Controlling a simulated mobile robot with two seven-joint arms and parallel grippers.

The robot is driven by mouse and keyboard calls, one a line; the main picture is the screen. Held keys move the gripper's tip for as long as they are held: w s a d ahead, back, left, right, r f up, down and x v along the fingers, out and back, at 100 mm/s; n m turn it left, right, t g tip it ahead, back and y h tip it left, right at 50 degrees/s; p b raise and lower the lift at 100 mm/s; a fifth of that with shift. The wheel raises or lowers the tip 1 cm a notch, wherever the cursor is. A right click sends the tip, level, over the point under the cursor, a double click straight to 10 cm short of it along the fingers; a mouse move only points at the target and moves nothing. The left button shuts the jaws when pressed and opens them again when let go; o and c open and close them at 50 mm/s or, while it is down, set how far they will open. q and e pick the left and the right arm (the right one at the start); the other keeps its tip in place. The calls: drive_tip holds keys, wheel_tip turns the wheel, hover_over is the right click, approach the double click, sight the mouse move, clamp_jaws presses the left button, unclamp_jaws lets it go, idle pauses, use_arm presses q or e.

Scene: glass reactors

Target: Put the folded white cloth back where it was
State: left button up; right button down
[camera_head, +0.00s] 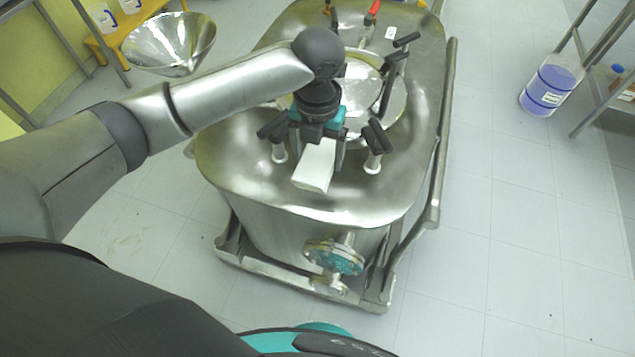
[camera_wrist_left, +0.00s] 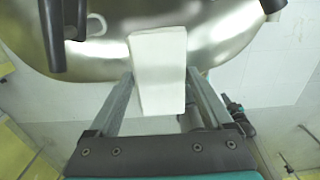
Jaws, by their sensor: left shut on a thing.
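The folded white cloth (camera_head: 315,167) is a pale, narrow block in the head view, over the front part of the steel vessel's top (camera_head: 240,165). My left gripper (camera_head: 318,150) is shut on it, with the arm coming in from the left. In the left wrist view the cloth (camera_wrist_left: 158,70) sits between the two fingers of my left gripper (camera_wrist_left: 160,95) and extends past their tips toward the vessel. I cannot tell whether the cloth touches the vessel's top. My right gripper is not in view.
Black-handled clamps (camera_head: 374,150) stand on the vessel's top around its round lid (camera_head: 360,85), close to the gripper. A steel bowl (camera_head: 170,45) is at the upper left. A container of blue liquid (camera_head: 552,85) stands on the floor at right.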

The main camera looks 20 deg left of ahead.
use_arm(q)
wheel_tip(320, 180, down, 10)
drive_tip(key=shift+r+b, duration=0.1)
drive_tip(key=shift+b, duration=0.65)
drive_tip(key=shift+f, duration=0.25)
drive_tip(key=o, duration=1.1)
drive_tip(key=shift+r, duration=0.15)
wheel_tip(320, 180, up, 12)
drive_tip(key=shift+r+p, duration=0.1)
drive_tip(key=shift+p, duration=1)
